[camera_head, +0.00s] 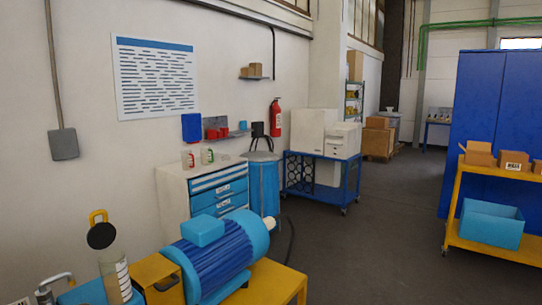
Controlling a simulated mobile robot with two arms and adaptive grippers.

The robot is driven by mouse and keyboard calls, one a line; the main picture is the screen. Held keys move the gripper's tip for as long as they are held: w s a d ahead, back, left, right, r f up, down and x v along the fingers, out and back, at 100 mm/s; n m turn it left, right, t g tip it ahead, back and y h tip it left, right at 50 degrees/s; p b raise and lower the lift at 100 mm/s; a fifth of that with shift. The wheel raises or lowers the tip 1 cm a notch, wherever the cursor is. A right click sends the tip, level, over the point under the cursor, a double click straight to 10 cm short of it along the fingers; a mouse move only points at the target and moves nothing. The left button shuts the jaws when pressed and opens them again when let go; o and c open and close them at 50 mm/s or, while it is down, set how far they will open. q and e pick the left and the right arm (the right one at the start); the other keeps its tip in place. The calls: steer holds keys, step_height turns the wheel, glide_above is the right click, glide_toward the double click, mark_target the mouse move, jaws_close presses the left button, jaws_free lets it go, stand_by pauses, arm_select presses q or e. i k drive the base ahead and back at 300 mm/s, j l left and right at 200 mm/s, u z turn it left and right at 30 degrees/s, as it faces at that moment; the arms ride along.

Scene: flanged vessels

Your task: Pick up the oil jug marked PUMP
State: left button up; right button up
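Two small, pale jug-like containers stand on top of the white drawer cabinet (172,190) against the left wall. One has red marking (188,159) and the other has green and red marking (207,156). Any lettering on them is too small to read, so I cannot tell which is marked PUMP. A clear graduated vessel (115,276) with a dark round top and a yellow handle stands at the lower left, beside the blue motor. No PUMP marking is readable on it. Neither of my grippers shows in this view.
A blue motor (220,259) sits on a yellow bench (277,283) in the foreground. Behind the cabinet's right end stand a blue drum (264,187) and a blue cart (322,180). A yellow cart (490,250) holds boxes and a blue bin at right. The middle floor is clear.

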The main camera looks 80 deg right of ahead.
mark_target(206, 155)
steer(key=z, duration=2)
steer(key=i+l+z, duration=0.6)
steer(key=i+z, duration=0.2)
steer(key=i+l+z, duration=0.1)
steer(key=i+z, duration=0.7)
steer(key=i, duration=1)
steer(key=i+l, duration=0.15)
steer(key=i, duration=0.85)
steer(key=i+j+u, duration=0.2)
steer(key=i+u, duration=0.25)
steer(key=i+j+u, duration=0.15)
steer(key=i+u, duration=0.2)
steer(key=u, duration=0.15)
steer(key=i+l+u, duration=0.1)
steer(key=i+u, duration=0.35)
steer(key=i+l+u, duration=0.2)
steer(key=i+u, duration=0.25)
steer(key=k, duration=0.1)
